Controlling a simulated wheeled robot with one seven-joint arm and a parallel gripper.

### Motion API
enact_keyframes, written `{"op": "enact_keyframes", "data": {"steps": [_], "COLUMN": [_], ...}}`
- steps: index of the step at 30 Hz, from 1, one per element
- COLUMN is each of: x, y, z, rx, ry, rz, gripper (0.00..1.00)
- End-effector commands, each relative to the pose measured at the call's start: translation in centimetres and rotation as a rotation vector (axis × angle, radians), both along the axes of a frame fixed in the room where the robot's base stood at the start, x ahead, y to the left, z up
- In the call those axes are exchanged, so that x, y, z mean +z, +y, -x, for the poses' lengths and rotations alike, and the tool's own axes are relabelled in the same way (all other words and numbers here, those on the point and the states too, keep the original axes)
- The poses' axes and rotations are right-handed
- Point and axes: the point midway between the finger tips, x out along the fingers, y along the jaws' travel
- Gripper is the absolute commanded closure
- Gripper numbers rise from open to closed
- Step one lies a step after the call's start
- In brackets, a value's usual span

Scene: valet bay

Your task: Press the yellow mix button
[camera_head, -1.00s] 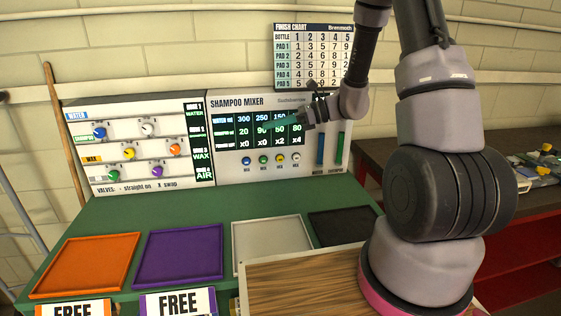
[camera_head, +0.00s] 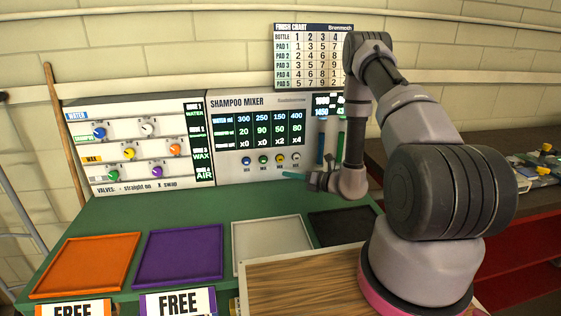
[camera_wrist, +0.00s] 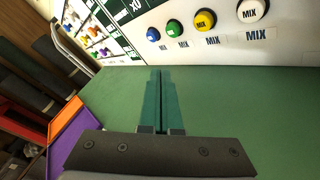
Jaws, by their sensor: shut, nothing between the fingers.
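The yellow mix button (camera_head: 280,159) is third in a row on the shampoo mixer panel (camera_head: 226,170), between the green and white buttons. It also shows in the wrist view (camera_wrist: 205,20) near the top, with a MIX label below it. My gripper (camera_head: 286,174) is in front of the panel, a little below the button row. In the wrist view its teal fingers (camera_wrist: 160,72) are shut together and empty. They appear apart from the yellow button, which lies up and to the right of the fingertips.
A blue button (camera_wrist: 153,34), a green button (camera_wrist: 174,27) and a white button (camera_wrist: 252,10) flank the yellow one. The green bench (camera_head: 180,205) bears orange (camera_head: 86,264), purple (camera_head: 180,255), grey (camera_head: 271,246) and black (camera_head: 342,238) trays. A valve panel (camera_head: 130,150) stands left.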

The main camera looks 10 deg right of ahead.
Motion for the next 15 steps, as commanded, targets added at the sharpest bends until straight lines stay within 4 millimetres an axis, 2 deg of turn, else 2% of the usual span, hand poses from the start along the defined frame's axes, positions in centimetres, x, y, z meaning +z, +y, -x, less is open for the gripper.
{"op": "enact_keyframes", "data": {"steps": [8, 15], "x": [0.1, 0.1], "y": [0.1, 0.1], "z": [-0.3, -2.8], "rx": [0.002, 0.004], "ry": [-0.001, -0.004], "rz": [0.001, 0.002], "gripper": [1.0, 1.0]}}
